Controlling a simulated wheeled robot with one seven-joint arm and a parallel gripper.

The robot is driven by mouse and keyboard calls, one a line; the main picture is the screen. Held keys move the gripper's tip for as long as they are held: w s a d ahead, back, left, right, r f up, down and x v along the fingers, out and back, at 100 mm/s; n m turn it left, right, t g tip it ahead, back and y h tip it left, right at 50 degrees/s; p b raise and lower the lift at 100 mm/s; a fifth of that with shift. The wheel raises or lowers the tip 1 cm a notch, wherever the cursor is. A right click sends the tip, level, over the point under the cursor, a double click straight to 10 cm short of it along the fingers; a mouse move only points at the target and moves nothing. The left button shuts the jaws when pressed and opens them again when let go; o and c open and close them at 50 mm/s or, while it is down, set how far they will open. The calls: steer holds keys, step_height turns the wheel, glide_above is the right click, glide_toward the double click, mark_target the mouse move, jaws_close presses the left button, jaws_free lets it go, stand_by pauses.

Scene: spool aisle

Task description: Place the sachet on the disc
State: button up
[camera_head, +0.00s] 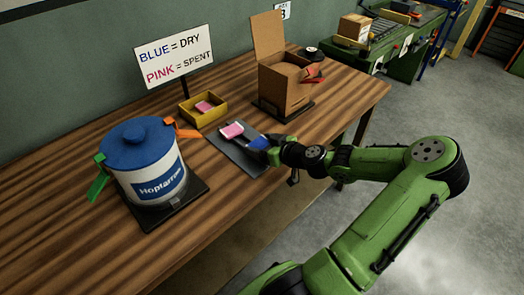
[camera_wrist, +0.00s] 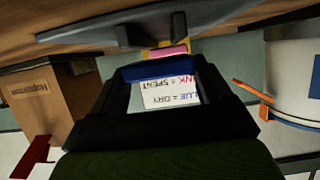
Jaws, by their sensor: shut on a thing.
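My gripper (camera_head: 266,146) is shut on a blue sachet (camera_head: 257,142), low over the right part of a dark flat mat (camera_head: 243,158). In the wrist view the blue sachet (camera_wrist: 160,71) spans between the fingers of my gripper (camera_wrist: 165,90). A pink sachet (camera_head: 231,130) lies on the mat just left of the blue one. I cannot tell whether the blue sachet touches the mat.
The white tub (camera_head: 158,182) with green and orange clips stands on a dark base at left. A yellow tray (camera_head: 193,118) holds another pink sachet (camera_head: 204,107). An open cardboard box (camera_head: 283,90) stands behind my gripper. A sign (camera_head: 174,56) reads blue dry, pink spent.

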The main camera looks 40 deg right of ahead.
steer(key=shift+f, duration=0.45)
steer(key=shift+f, duration=0.2)
steer(key=o, duration=1)
steer(key=shift+c, duration=0.2)
